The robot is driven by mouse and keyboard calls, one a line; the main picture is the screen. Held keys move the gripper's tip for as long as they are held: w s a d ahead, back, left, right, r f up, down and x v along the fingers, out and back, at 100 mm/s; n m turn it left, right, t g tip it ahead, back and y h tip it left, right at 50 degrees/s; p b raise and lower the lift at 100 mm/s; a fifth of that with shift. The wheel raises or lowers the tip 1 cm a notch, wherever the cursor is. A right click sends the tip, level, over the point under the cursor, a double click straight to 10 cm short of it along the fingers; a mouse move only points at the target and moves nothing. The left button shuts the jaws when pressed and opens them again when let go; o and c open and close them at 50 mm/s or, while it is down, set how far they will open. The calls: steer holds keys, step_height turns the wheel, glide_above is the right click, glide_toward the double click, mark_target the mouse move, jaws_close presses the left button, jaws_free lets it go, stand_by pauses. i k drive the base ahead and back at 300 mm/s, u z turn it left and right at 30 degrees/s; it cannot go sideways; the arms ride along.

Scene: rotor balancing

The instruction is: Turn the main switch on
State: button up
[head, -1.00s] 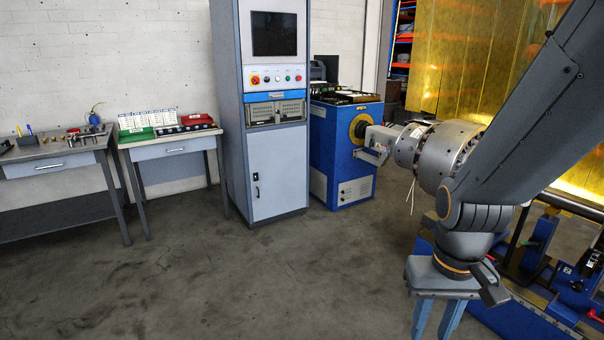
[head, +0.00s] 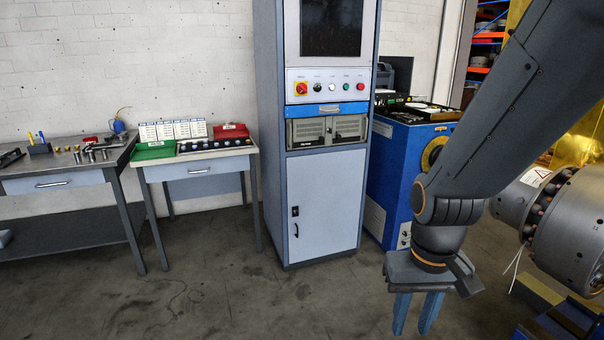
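The main switch (head: 301,89) is a red rotary knob on a yellow plate, at the left end of the white button panel (head: 345,87) on the tall grey cabinet. Its exact turn position is too small to tell. My gripper (head: 411,314) hangs low at the right, pointing down, with two blue fingers apart and nothing between them. It is to the right of the cabinet in the picture, well below the switch and not touching anything.
A dark screen (head: 331,27) is above the panel. A blue machine (head: 396,175) stands right of the cabinet. A grey drawer table (head: 62,180) and a smaller table (head: 203,167) with green and red trays stand left. The floor (head: 215,300) in front is clear. A large grey rotor (head: 567,225) is at right.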

mark_target(301, 88)
steer(key=z, duration=0.1)
steer(key=i, duration=1.85)
steer(key=z, duration=0.15)
